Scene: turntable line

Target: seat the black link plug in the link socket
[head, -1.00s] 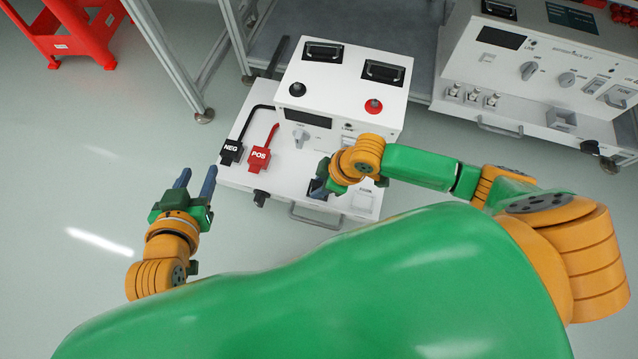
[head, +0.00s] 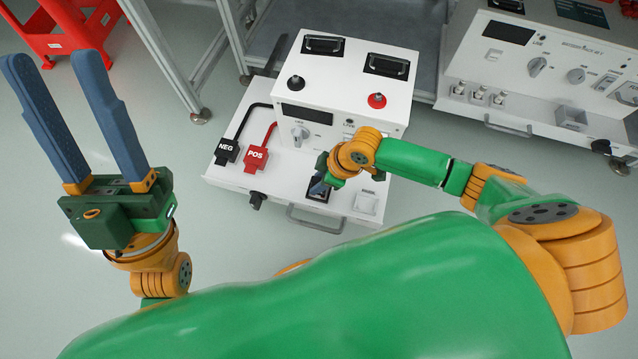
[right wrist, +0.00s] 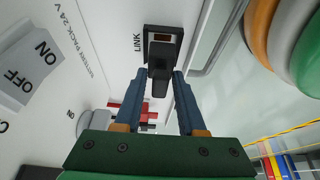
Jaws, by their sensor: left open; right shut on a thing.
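The black link plug (right wrist: 160,62) is held between the fingertips of my right gripper (right wrist: 162,76) in the right wrist view. Its far end overlaps the near part of the link socket (right wrist: 176,36), a dark frame beside the word LINK. An orange-brown recess of the socket shows beyond the plug. I cannot tell whether the plug touches the socket or enters it. In the head view my right gripper (head: 322,182) is low over the white unit's front shelf and hides most of the plug. My left gripper (head: 52,62) is open and empty, raised at the left.
The white unit (head: 350,85) carries a black NEG plug (head: 227,151), a red POS plug (head: 256,161) and a front handle (head: 315,220). A rocker switch (head: 366,204) lies right of the socket. A second white unit (head: 550,70) stands right.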

